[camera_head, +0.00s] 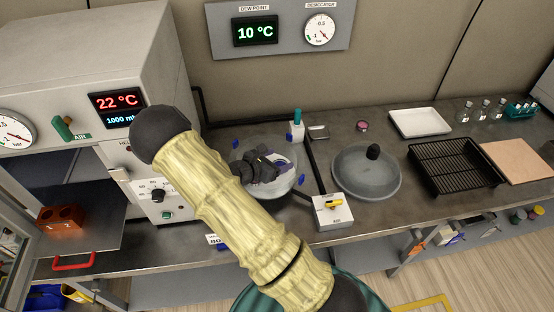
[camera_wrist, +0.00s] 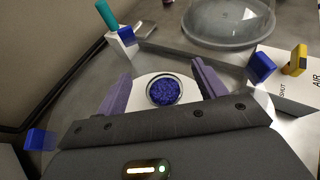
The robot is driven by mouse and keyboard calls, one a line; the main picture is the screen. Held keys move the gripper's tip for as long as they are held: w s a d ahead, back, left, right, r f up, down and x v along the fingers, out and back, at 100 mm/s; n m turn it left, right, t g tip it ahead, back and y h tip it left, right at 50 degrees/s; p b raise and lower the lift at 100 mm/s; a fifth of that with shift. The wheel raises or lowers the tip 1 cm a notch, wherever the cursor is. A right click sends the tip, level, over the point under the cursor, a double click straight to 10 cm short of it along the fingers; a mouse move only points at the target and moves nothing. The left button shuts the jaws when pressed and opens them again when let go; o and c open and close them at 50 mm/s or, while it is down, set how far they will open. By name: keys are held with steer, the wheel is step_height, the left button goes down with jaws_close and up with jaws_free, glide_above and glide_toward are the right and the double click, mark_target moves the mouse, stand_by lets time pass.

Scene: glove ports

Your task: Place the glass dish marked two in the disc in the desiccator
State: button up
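The desiccator bowl (camera_head: 283,186) stands open on the bench, with my gripper (camera_head: 262,166) over it. In the wrist view the pale disc (camera_wrist: 140,93) lies below my gripper (camera_wrist: 162,75). A round, glassy-rimmed spot filled with blue grains (camera_wrist: 163,91) shows on the disc between the fingers. I cannot tell whether it is the glass dish or a hole showing blue grains beneath; no number is legible there. The two purple fingers are wide apart, with visible gaps to the spot on both sides. My gripper hides much of the bowl in the head view.
A domed lid (camera_head: 350,185) with a black knob lies right of the bowl. A valve block with a yellow handle (camera_head: 333,204) stands in front. Blue clips (camera_head: 301,179) ring the bowl. An orange block marked 1 and 2 (camera_head: 47,224) sits left on the oven shelf.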

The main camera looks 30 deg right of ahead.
steer(key=shift+d, duration=0.1)
steer(key=shift+r+p, duration=0.4)
steer(key=b+v, duration=0.1)
steer(key=v, duration=1.1)
steer(key=shift+r+b, duration=0.2)
steer(key=shift+b, duration=0.1)
steer(key=shift+s, duration=0.1)
